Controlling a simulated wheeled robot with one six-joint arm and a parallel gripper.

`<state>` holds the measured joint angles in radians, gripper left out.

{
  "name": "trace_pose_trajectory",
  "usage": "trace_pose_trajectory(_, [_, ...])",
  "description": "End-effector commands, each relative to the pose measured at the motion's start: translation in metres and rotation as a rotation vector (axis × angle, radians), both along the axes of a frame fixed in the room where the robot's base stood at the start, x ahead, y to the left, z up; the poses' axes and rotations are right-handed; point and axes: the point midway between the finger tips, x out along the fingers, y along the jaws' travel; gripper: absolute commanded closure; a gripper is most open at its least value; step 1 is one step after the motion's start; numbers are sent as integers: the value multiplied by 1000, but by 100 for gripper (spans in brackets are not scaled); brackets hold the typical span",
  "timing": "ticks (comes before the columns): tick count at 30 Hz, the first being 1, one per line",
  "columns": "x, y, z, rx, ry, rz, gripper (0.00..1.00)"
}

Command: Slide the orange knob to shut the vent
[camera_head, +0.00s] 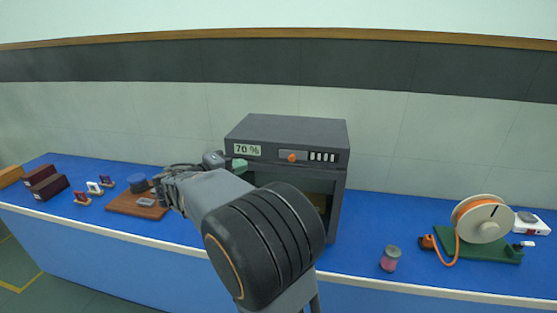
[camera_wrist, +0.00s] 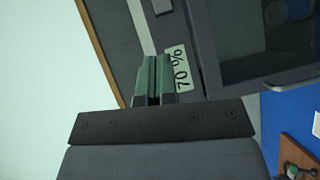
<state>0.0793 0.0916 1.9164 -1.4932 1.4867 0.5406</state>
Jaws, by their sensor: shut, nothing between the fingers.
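The orange knob (camera_head: 291,157) sits on a light grey slide plate (camera_head: 302,155) on the upper front of a dark grey box (camera_head: 290,131). White vent slots (camera_head: 323,156) show just right of the plate. My gripper (camera_head: 240,165) has green fingers, shut and empty, at the box's upper left front, just below the "70 %" label (camera_head: 247,149) and left of the knob. In the wrist view the shut fingers (camera_wrist: 153,62) lie beside the label (camera_wrist: 178,68). The knob does not show there. Contact with the box cannot be told.
The box stands on a blue bench (camera_head: 345,255), its lower opening partly hidden by my arm. A wooden board (camera_head: 125,203) and small items lie left. The wall is behind.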

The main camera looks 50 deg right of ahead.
Motion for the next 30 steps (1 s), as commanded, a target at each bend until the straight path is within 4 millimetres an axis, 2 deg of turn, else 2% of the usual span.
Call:
trace_pose_trajectory(7, [-1, -20, 0, 0, 2, -3, 100])
trace_pose_trajectory(21, [-6, -104, -8, 1, 3, -3, 100])
trace_pose_trajectory(30, [-29, -122, -15, 1, 1, 0, 100])
